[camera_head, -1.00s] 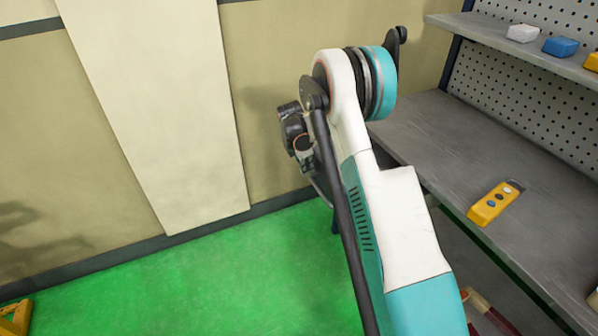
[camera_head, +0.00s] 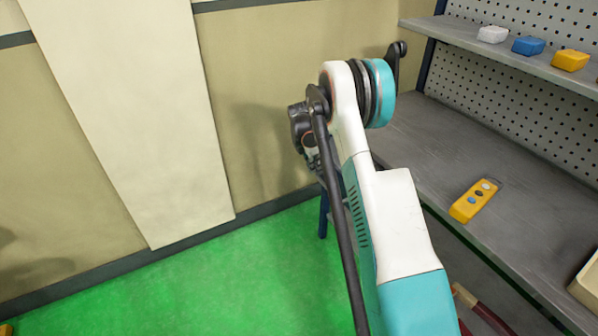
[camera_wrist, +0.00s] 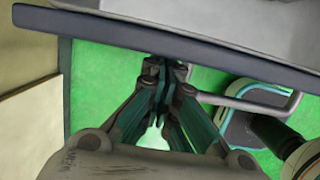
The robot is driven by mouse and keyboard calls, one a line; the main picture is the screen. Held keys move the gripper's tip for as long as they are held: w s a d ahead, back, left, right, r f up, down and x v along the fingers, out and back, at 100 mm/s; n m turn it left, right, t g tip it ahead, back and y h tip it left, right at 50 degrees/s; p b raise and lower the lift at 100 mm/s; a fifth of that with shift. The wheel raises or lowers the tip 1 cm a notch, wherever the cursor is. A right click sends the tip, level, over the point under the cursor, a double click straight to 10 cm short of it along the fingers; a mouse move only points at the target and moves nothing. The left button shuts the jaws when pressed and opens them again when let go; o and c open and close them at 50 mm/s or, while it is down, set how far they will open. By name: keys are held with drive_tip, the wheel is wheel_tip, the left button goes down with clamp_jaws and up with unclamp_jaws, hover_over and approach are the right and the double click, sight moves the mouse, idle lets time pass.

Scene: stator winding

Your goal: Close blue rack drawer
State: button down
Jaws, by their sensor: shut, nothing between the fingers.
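No blue rack drawer can be made out for certain in either view. In the wrist view my gripper (camera_wrist: 167,68) is shut and empty, with its fingertips together just below a dark blue bar (camera_wrist: 110,35). I cannot tell whether they touch the bar or whether it belongs to the rack. A grey surface lies above the bar. In the head view my arm fills the middle, and my fingertips cannot be made out.
A grey workbench (camera_head: 425,140) stands at the right, with a yellow button box (camera_head: 475,200) on it. Its upper shelf holds a white block (camera_head: 492,35), a blue block (camera_head: 528,45) and a yellow block (camera_head: 570,60). Green floor (camera_head: 220,285) is open at the left, before a beige wall.

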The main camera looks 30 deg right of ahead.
drive_tip(key=d, duration=1.4)
drive_tip(key=shift+w+d, duration=0.25)
drive_tip(key=shift+d, duration=0.05)
drive_tip(key=a, duration=0.4)
drive_tip(key=shift+a+r, duration=0.1)
drive_tip(key=shift+a, duration=0.25)
drive_tip(key=p+v, duration=0.3)
drive_tip(key=v, duration=0.6)
drive_tip(key=shift+r, duration=0.45)
drive_tip(key=shift+s, duration=0.1)
